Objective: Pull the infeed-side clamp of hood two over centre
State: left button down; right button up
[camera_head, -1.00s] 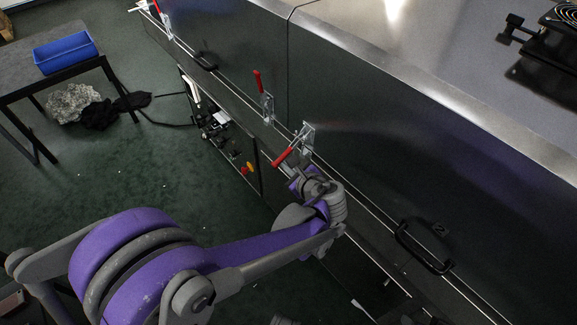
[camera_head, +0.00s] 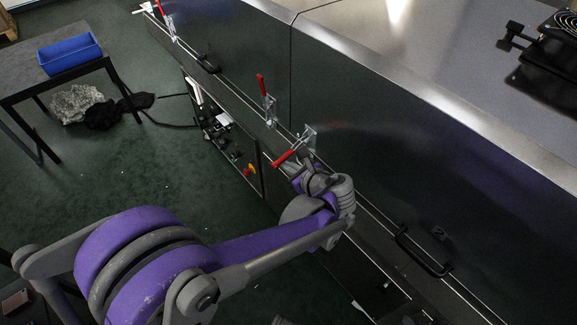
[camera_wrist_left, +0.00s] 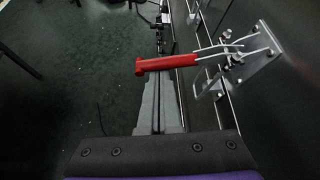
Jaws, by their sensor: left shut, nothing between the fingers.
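A toggle clamp with a red handle (camera_head: 287,157) and bright metal bracket (camera_head: 309,137) sits on the dark hood front, just right of the seam between two hoods. Its handle sticks out from the hood, slanting down to the left. My left gripper (camera_head: 302,172) is just below the handle, partly hidden by its own wrist. In the left wrist view the red handle (camera_wrist_left: 166,64) lies across, beyond the tips of my left gripper (camera_wrist_left: 159,90). Its grey fingers are together with nothing between them. Contact with the handle cannot be told. My right gripper is out of view.
A second clamp with an upright red handle (camera_head: 262,86) is left of the seam, and another (camera_head: 162,8) is farther left. A black pull handle (camera_head: 422,251) sticks out at right. A table with a blue bin (camera_head: 70,54) stands at left. Green floor between is mostly clear.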

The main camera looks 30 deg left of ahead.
aim_at(288, 152)
pick_arm(q)
notch_tip(288, 152, up, 2)
jog(key=shift+s+r+m+g+y+p, duration=0.15)
jog(key=shift+m+g+y+p, duration=0.25)
jog(key=shift+m+g, duration=0.4)
jog(key=r+m+g, duration=0.1)
jog(key=r+m+g+y+p, duration=0.1)
jog(key=r, duration=0.1)
jog(key=shift+w+r, duration=0.2)
jog(key=shift+r, duration=0.05)
jog(key=shift+w+d+r+p, duration=0.15)
jog(key=shift+w+r+p, duration=0.2)
jog(key=shift+r, duration=0.35)
jog(key=shift+w+d+r+p, duration=0.15)
jog(key=shift+w+r+p, duration=0.2)
jog(key=shift+r, duration=0.35)
jog(key=shift+w, duration=0.1)
